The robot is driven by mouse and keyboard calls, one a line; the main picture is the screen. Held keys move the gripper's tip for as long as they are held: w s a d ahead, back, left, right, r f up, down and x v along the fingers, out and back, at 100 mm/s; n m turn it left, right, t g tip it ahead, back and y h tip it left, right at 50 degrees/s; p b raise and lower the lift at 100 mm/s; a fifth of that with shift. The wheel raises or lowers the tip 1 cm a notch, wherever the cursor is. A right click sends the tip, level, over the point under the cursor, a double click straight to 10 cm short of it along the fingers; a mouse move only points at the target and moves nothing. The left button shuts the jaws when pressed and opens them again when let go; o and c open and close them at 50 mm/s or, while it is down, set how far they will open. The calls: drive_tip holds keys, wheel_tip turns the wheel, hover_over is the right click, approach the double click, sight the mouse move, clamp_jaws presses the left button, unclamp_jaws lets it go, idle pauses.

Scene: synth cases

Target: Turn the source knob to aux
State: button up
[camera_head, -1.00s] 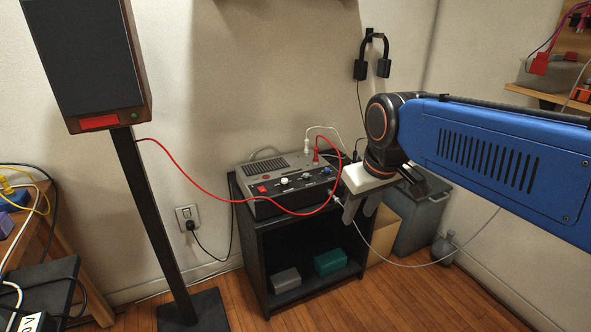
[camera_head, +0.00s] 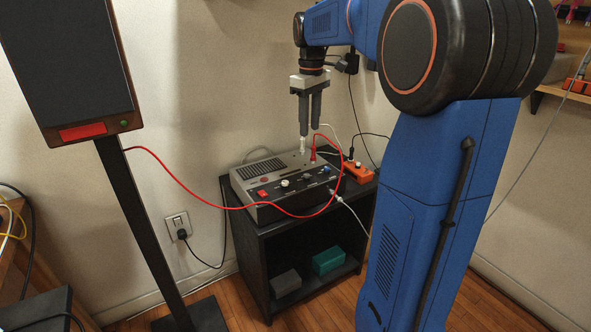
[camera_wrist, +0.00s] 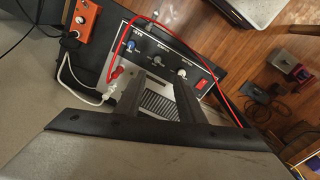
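A grey and black amplifier (camera_head: 285,180) sits on a black cabinet. Its front panel has a white knob (camera_head: 284,183), a grey knob (camera_wrist: 158,62) and a blue knob (camera_head: 327,169), with small labels I cannot read well enough to tell which is source. In the wrist view the white knob (camera_wrist: 182,73) and blue knob (camera_wrist: 130,45) flank the grey one. My gripper (camera_head: 309,132) points down above the rear of the amplifier, away from the knobs. In the wrist view its fingers (camera_wrist: 168,82) are apart with nothing between them.
A red cable (camera_head: 190,190) runs from the speaker (camera_head: 75,70) across the amplifier's front to a red plug (camera_wrist: 117,71). A white plug (camera_wrist: 108,95) stands beside it on the top. An orange box (camera_head: 358,172) is at the right. A red switch (camera_head: 262,193) is left of the knobs.

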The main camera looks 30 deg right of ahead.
sight(307, 175)
drive_tip(key=f, duration=1.1)
drive_tip(key=w+f, duration=0.1)
drive_tip(key=f, duration=0.5)
drive_tip(key=shift+w+d+f, duration=0.1)
drive_tip(key=shift+f, duration=0.1)
clamp_jaws()
